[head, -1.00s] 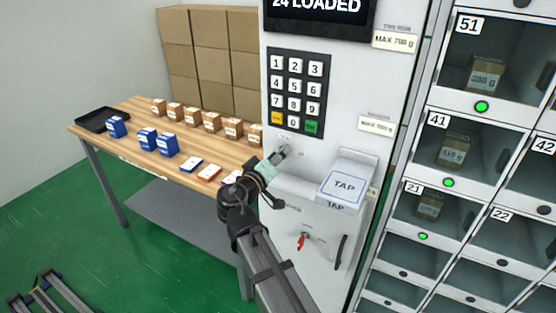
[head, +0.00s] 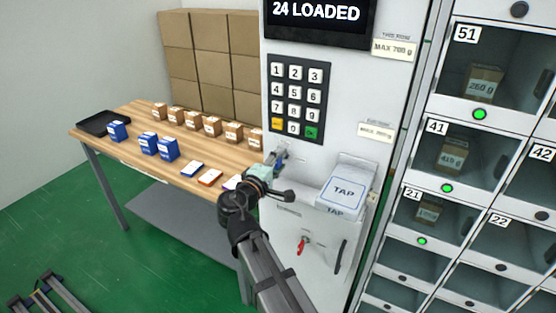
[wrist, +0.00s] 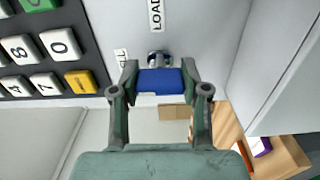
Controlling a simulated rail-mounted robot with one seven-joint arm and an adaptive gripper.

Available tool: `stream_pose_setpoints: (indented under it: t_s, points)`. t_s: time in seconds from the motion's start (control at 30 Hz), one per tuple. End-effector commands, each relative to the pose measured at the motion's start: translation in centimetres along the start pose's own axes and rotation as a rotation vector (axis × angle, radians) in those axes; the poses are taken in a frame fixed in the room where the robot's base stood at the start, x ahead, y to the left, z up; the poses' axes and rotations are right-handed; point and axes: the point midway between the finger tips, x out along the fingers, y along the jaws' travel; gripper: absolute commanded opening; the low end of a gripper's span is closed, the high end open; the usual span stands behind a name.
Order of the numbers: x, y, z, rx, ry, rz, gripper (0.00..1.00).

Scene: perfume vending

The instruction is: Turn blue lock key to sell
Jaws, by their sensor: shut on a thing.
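A blue key (wrist: 160,82) sits at a round metal lock (wrist: 158,57) on the white machine front in the wrist view. My gripper (wrist: 160,74) is shut on the key's blue head, with one finger at each side. A "LOAD" label (wrist: 156,14) lies straight above the lock in that view, and a partly hidden label ending in "LL" (wrist: 121,58) lies to its left. In the head view my gripper (head: 272,166) is at the panel below the keypad (head: 296,97). My gripper largely hides the lock there.
A "TAP" card reader (head: 343,192) juts out to the right of my gripper. A red-handled lock (head: 302,244) is lower down. Numbered lockers (head: 487,117) stand at the right. A wooden table (head: 140,113) with boxes and cards is at the left. The display (head: 316,14) reads "24 LOADED".

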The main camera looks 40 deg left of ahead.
Motion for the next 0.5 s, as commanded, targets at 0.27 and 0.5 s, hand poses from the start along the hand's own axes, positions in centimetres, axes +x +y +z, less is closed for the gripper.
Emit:
stream_pose_setpoints:
  t_s: [0.27, 0.5]
  points:
    - [0.09, 0.14, -0.07, -0.042, 0.001, 0.003, 0.11]
    - [0.09, 0.13, -0.07, -0.044, 0.001, 0.003, 0.1]
